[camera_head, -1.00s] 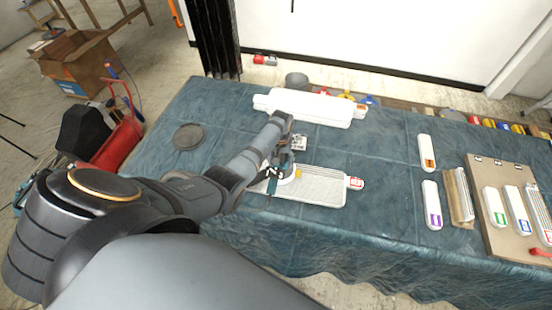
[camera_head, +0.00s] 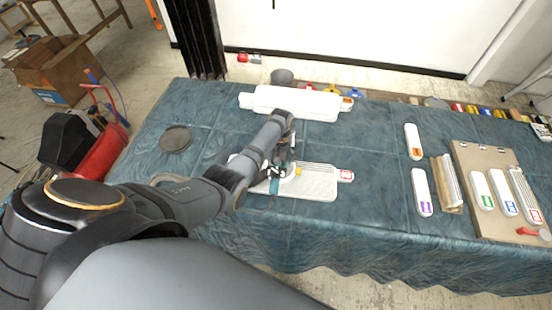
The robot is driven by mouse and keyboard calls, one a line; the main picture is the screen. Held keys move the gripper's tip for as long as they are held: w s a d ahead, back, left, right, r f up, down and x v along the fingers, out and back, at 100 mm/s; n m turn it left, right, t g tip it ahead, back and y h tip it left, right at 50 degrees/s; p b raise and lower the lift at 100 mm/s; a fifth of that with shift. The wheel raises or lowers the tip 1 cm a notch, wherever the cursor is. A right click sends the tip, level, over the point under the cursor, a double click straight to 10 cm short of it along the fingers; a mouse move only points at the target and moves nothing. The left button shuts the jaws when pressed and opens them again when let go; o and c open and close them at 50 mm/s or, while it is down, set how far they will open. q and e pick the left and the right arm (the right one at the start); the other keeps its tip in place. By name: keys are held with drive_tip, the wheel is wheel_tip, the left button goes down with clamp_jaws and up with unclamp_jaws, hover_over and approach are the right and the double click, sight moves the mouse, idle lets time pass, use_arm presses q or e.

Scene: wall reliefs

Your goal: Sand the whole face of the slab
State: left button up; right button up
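A pale grey flat slab (camera_head: 318,184) with fine ribs along its upper edge lies on the blue cloth near the middle of the table. A small tab with a red label (camera_head: 346,175) shows at its right end. My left gripper (camera_head: 280,171) is over the slab's left part, which it and the arm partly hide. A white round piece with a yellow-orange spot (camera_head: 291,173) shows at the fingers, low against the slab. Whether the fingers are closed on it, or whether it touches the face, is too small to tell. My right gripper is not in view.
A long white block (camera_head: 295,102) lies behind the slab. A grey disc (camera_head: 175,139) lies at left. White bars with orange (camera_head: 413,141) and purple (camera_head: 422,192) labels lie at right, beside a brown board (camera_head: 510,228) holding more bars. Cloth between slab and bars is clear.

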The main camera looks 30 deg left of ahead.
use_arm(q)
drive_tip(key=shift+w+d+r, duration=0.25)
drive_tip(key=shift+w, duration=0.1)
drive_tip(key=shift+w+d+f+b, duration=0.1)
drive_tip(key=shift+w+d+b, duration=0.1)
drive_tip(key=shift+d, duration=0.4)
drive_tip(key=shift+w+d+r+b, duration=0.15)
drive_tip(key=shift+d+b, duration=0.1)
drive_tip(key=shift+d, duration=0.35)
drive_tip(key=shift+w+d+f+b, duration=0.15)
drive_tip(key=shift+d+b, duration=0.05)
drive_tip(key=shift+d, duration=0.4)
drive_tip(key=shift+w+d, duration=0.1)
drive_tip(key=shift+d, duration=0.25)
drive_tip(key=shift+w+d+b, duration=0.3)
drive_tip(key=shift+d+b, duration=0.1)
drive_tip(key=shift+d, duration=0.4)
drive_tip(key=shift+w+d+b, duration=0.25)
drive_tip(key=shift+d+b, duration=0.15)
drive_tip(key=shift+d, duration=0.35)
drive_tip(key=shift+d, duration=0.1)
drive_tip(key=shift+w+d+b, duration=0.3)
drive_tip(key=shift+d+b, duration=0.35)
drive_tip(key=shift+d, duration=0.25)
drive_tip(key=shift+w+d+b, duration=0.3)
drive_tip(key=shift+d+b, duration=0.3)
drive_tip(key=shift+d, duration=0.25)
